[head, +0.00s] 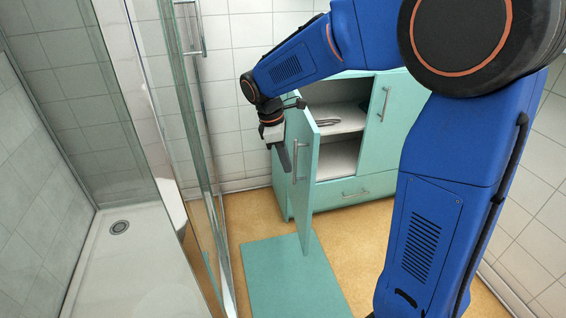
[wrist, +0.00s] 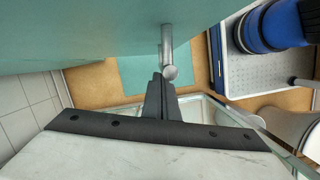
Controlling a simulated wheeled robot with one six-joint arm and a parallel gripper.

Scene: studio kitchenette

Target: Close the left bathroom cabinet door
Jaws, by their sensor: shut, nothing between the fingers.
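The teal bathroom cabinet (head: 340,185) stands against the back wall. Its left door (head: 303,190) is swung wide open towards me, showing shelves inside. The door's vertical bar handle (head: 294,160) is on its outer face; it also shows in the wrist view (wrist: 168,55), end-on beside my fingers. My gripper (head: 286,165) is shut and empty, pointing down on the left, outer side of the door, close to the handle. In the wrist view my fingers (wrist: 158,85) appear beside the handle's end; I cannot tell whether they touch it. The door's face (wrist: 90,30) fills the top there.
The right cabinet door (head: 390,105) and lower drawer (head: 350,191) are closed. A dark item (head: 325,122) lies on the upper shelf. A glass shower screen (head: 185,130) and white tray (head: 130,265) are at left. A teal mat (head: 285,280) lies on the floor below the door.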

